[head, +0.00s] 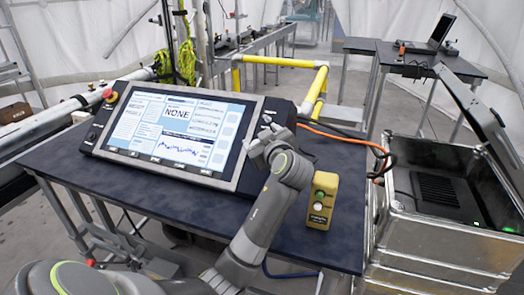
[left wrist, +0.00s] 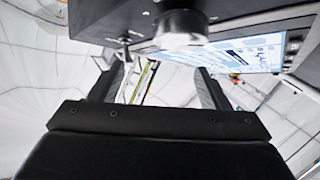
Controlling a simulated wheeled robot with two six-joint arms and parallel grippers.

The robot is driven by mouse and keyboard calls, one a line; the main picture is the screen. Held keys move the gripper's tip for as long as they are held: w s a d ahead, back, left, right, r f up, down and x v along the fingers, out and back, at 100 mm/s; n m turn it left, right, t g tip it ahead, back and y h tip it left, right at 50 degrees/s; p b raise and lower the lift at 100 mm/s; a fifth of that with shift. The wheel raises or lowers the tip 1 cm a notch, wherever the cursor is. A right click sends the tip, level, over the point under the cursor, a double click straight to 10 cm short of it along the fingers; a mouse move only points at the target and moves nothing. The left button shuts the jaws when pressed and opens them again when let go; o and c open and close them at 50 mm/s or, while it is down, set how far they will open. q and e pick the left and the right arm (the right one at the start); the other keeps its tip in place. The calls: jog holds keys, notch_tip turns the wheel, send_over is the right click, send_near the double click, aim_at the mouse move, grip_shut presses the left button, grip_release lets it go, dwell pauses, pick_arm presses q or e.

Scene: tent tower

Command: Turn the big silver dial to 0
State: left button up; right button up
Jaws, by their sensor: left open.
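The big silver dial (left wrist: 183,38) shows in the left wrist view at the top middle, with a dark centre, on the dark console panel beside the screen. Its number marks cannot be read. In the head view my left gripper (head: 264,141) is at the right end of the console (head: 283,107), and I cannot clearly tell the dial from it there. In the left wrist view the fingers of my left gripper (left wrist: 160,68) are apart with nothing between them; the dial appears above the fingertips. Contact cannot be told. The screen (head: 180,130) reads NONE. My right gripper is not in view.
A yellow button box (head: 321,201) stands on the dark table (head: 345,235) right of my arm. A red button (head: 110,96) is at the console's left end. An orange cable (head: 340,137) runs to an open metal case (head: 445,232). Yellow pipes (head: 280,61) stand behind.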

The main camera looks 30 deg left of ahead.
pick_arm(q)
notch_tip(320, 180, up, 6)
jog(key=shift+f, duration=0.15)
dwell(0.5)
